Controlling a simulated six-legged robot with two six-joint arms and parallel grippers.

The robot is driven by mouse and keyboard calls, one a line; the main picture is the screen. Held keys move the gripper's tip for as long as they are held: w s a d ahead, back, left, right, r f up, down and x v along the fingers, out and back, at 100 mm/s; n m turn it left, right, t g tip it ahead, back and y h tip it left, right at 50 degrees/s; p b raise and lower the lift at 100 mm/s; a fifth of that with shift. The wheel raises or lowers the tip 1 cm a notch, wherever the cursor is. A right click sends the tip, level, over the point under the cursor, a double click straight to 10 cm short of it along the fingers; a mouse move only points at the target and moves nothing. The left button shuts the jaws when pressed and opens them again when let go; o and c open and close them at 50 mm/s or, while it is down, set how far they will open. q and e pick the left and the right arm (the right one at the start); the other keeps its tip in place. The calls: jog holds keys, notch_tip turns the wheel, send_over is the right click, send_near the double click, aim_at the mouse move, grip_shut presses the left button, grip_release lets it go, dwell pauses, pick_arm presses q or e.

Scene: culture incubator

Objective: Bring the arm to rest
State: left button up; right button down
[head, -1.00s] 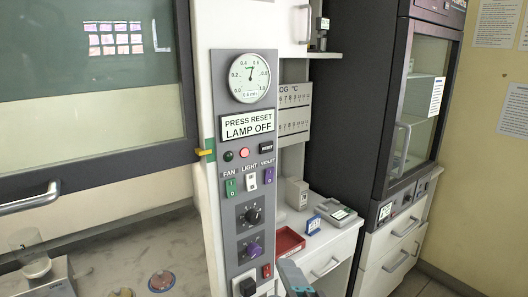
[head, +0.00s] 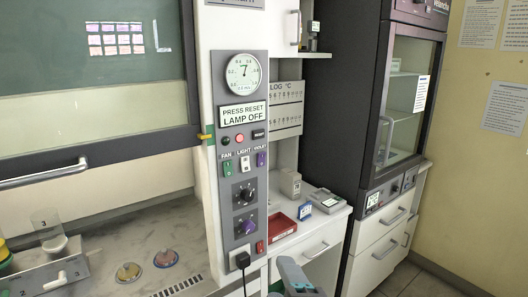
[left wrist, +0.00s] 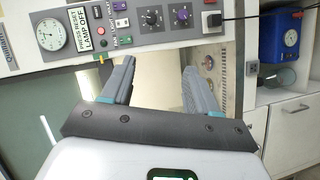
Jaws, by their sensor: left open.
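My left gripper (head: 292,277) shows at the bottom edge of the head view, below the control panel and in front of the drawer fronts. In the left wrist view its two grey fingers (left wrist: 156,82) are spread apart with nothing between them. The grey control panel (head: 240,205) stands beyond it, apart from the fingers, and also shows along the top of the left wrist view (left wrist: 128,24). Its sign (head: 243,116) reads PRESS RESET LAMP OFF. A red lamp (head: 240,138) sits beside the dark reset button (head: 258,134). My right gripper is not in view.
A glass-fronted hood (head: 95,130) stands at left, with dishes (head: 129,271) on its floor. A red tray (head: 281,226) and small devices lie on the counter at right. A dark glass-door incubator (head: 407,110) stands beyond. Floor shows at lower right.

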pick_arm(q)
jog(key=w+a+f+m+g+y, duration=0.1)
jog(key=w+a+f+g+y, duration=0.3)
jog(key=a+f, duration=0.8)
jog(key=w+a+f+g, duration=0.2)
jog(key=w+a+f, duration=0.4)
jog(key=a+f, duration=0.65)
jog(key=s+a+f+m+g+h, duration=0.1)
jog(key=s+f+m, duration=0.1)
jog(key=f, duration=0.5)
jog(key=s+a+f+m+g+h, duration=0.1)
jog(key=s+f+m, duration=0.1)
jog(key=f, duration=0.5)
jog(key=s+d+f+m+g+h, duration=0.2)
jog(key=s+d+f+m+h, duration=0.15)
jog(key=s+f, duration=0.55)
jog(key=s+d+f+m+g+h, duration=0.2)
jog(key=s+d+m+g+h, duration=0.3)
jog(key=s, duration=0.5)
jog(key=d+m+h, duration=0.1)
jog(key=d+m, duration=0.1)
jog(key=d, duration=0.1)
jog(key=shift+s+d, duration=0.2)
jog(key=shift+s, duration=0.2)
